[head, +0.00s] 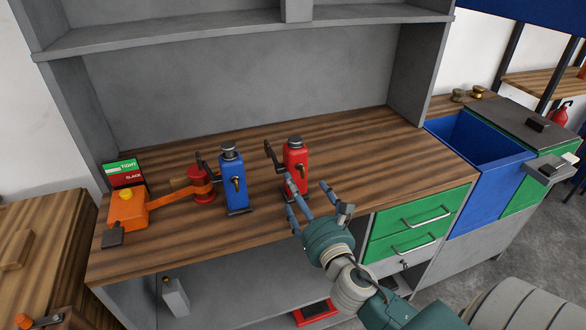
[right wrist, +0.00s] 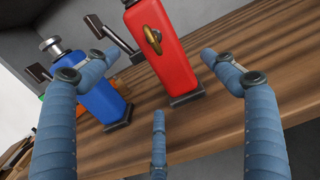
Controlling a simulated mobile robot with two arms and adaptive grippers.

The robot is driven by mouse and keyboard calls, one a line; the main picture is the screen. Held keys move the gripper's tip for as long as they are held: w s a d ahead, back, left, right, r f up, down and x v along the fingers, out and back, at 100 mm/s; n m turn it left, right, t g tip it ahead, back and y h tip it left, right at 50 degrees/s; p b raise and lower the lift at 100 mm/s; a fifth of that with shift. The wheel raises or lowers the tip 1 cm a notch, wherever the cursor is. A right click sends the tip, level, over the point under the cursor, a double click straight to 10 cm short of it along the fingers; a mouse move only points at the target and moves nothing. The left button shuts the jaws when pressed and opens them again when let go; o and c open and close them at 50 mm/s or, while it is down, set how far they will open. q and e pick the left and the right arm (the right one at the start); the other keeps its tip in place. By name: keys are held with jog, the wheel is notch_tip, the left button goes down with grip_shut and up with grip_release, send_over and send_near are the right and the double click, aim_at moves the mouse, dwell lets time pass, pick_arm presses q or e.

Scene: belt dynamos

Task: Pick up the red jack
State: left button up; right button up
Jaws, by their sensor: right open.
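The red jack (head: 295,165) stands upright on the wooden bench top, with a dark base, a side lever and a brass fitting on its front. It also shows in the right wrist view (right wrist: 163,65), straight ahead between my spread fingers. My right gripper (head: 316,200) is open and empty, in front of the red jack and slightly right of it, with no contact visible. The blue jack (head: 234,182) stands just left of the red jack. My left gripper is not in view.
An orange device with a belt (head: 128,207) running to a red pulley (head: 201,190) sits left on the bench. A TIGHT/SLACK sign (head: 124,174) stands behind it. The bench (head: 410,165) is clear right of the red jack. A shelf (head: 240,38) hangs above.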

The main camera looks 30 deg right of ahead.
aim_at(294, 178)
jog(key=shift+r+x, duration=0.2)
jog(key=shift+x, duration=0.95)
jog(key=shift+p+x, duration=0.4)
jog(key=shift+x, duration=0.75)
jog(key=x, duration=0.3)
jog(key=shift+w, duration=0.15)
jog(key=shift+w+d, duration=0.1)
jog(key=shift+w, duration=0.1)
jog(key=c, duration=1.9)
jog(key=shift+r, duration=0.3)
jog(key=shift+c, duration=0.8)
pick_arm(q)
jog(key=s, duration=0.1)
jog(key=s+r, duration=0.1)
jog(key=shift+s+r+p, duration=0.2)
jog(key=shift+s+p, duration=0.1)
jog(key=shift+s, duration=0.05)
pick_arm(e)
jog(key=shift+w, duration=0.1)
